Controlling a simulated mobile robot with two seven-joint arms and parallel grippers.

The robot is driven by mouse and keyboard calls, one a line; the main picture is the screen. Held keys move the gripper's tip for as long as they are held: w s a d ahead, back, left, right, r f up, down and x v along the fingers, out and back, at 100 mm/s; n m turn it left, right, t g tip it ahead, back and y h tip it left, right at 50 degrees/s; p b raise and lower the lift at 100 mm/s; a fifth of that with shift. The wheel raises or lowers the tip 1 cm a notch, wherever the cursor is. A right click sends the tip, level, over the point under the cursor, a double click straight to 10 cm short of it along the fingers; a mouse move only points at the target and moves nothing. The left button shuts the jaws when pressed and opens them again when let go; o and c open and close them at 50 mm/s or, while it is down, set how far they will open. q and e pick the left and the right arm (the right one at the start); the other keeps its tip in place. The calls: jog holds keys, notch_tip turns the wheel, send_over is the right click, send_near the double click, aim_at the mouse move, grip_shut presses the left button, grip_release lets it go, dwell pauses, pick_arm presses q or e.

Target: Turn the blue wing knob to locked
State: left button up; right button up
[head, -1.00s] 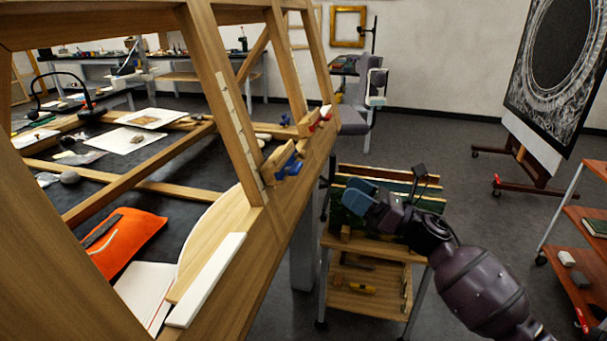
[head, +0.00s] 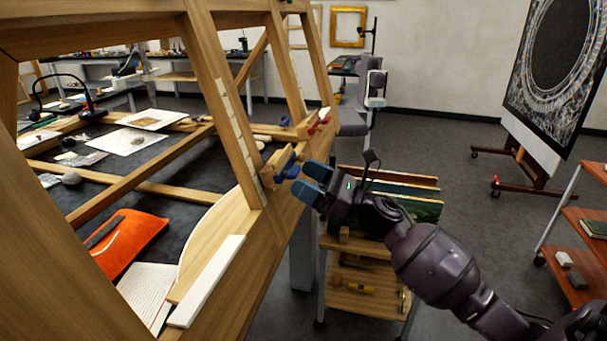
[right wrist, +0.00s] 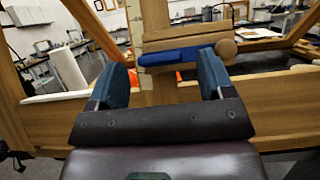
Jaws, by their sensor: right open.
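The blue wing knob (head: 287,165) sits on a wooden block on the slanted frame post, in the middle of the head view. In the right wrist view the blue knob (right wrist: 177,56) shows as a long bar lying nearly level, just ahead of my fingers. My right gripper (head: 311,181) is open and empty, with blue fingertips pointing at the knob from the right, close but seemingly apart from it. In the right wrist view the right gripper (right wrist: 163,78) has its fingers spread on either side of the knob's line. My left gripper is not in view.
Red knobs (head: 318,124) and another blue piece (head: 285,121) sit farther along the wooden frame (head: 255,245). A wooden trolley (head: 365,300) stands below my right arm. An orange pouch (head: 130,240) lies on the dark surface at left.

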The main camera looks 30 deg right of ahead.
jog(key=shift+w+a+r, duration=0.25)
jog(key=shift+w+a, duration=0.15)
jog(key=shift+w, duration=0.05)
jog(key=shift+c, duration=0.3)
